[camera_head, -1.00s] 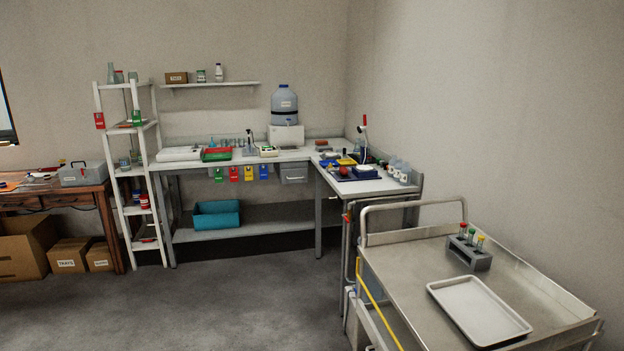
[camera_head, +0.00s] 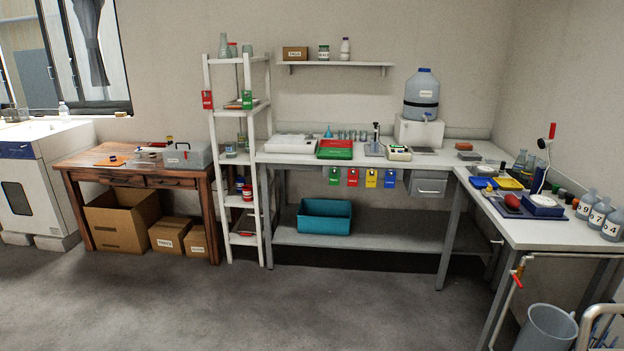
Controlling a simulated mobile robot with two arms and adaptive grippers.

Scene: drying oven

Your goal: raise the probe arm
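A slim upright stand (camera_head: 376,140) with a dark top stands on the white bench, beside a small white and green meter (camera_head: 398,152); it may be the probe arm, but it is too small to tell how its arm is set. On the right-hand bench a thin upright piece with a red tip (camera_head: 549,140) rises behind a blue and white device (camera_head: 542,204). I cannot tell whether this is a probe arm. Neither of my grippers shows in the view.
A white bench (camera_head: 290,158) runs along the back wall and turns right. A white shelf rack (camera_head: 264,140) and wooden table (camera_head: 130,172) stand left. A grey bin (camera_head: 546,330) and part of a metal rail (camera_head: 600,312) are at lower right. The floor (camera_head: 300,310) ahead is clear.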

